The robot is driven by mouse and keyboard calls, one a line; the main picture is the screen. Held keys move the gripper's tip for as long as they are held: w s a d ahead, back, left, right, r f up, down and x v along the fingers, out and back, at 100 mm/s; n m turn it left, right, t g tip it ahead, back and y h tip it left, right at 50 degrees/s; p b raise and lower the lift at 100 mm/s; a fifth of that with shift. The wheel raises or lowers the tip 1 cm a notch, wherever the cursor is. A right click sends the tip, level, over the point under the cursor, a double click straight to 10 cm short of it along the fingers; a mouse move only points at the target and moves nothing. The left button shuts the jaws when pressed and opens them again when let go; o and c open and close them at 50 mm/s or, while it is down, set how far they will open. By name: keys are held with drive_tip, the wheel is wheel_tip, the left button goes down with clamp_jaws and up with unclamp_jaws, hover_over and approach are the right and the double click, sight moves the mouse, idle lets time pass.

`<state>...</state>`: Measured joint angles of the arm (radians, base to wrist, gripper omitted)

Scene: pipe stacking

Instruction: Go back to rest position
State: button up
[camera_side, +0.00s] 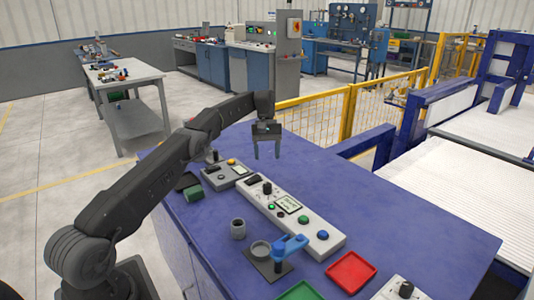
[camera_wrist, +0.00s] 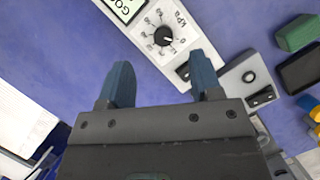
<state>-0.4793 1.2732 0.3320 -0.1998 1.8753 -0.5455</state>
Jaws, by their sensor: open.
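My gripper (camera_side: 266,152) is open and empty, pointing down above the back part of the blue table (camera_side: 420,228) in the side view. In the wrist view my gripper's two fingers (camera_wrist: 160,82) stand apart with only the blue table top and part of a control panel beyond them. A grey pipe piece (camera_side: 238,229) stands upright on the table. A second grey ring-shaped piece (camera_side: 260,249) sits on a dark square plate (camera_side: 268,268), beside a blue pipe part (camera_side: 289,246). I cannot tell whether the blue part touches the grey one.
A long control panel (camera_side: 322,238) with buttons and a dial lies below my gripper, and a smaller grey box (camera_side: 226,174) is behind it. A green block (camera_side: 193,194), red tray (camera_side: 350,271) and green tray (camera_side: 300,291) are on the table. A yellow fence (camera_side: 320,117) stands behind.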

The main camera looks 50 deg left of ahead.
drive_tip(key=s+d+r+m+t+y, duration=0.25)
drive_tip(key=d+r, duration=0.55)
drive_tip(key=r, duration=0.5)
drive_tip(key=s+d+r+m+t, duration=0.1)
drive_tip(key=s+d+r+m, duration=0.2)
drive_tip(key=s+d+r, duration=0.45)
drive_tip(key=s+d+f+m+t, duration=0.1)
drive_tip(key=s+d+f+m, duration=0.1)
drive_tip(key=s, duration=0.6)
drive_tip(key=s+d+f+m+t, duration=0.2)
drive_tip(key=s+d, duration=0.2)
drive_tip(key=s, duration=0.4)
drive_tip(key=s+d+f+m+t+y, duration=0.1)
drive_tip(key=s+d+f+m, duration=0.1)
drive_tip(key=s, duration=0.6)
drive_tip(key=shift+s+d+f, duration=0.35)
drive_tip(key=shift+d+f, duration=0.05)
drive_tip(key=shift+d, duration=0.1)
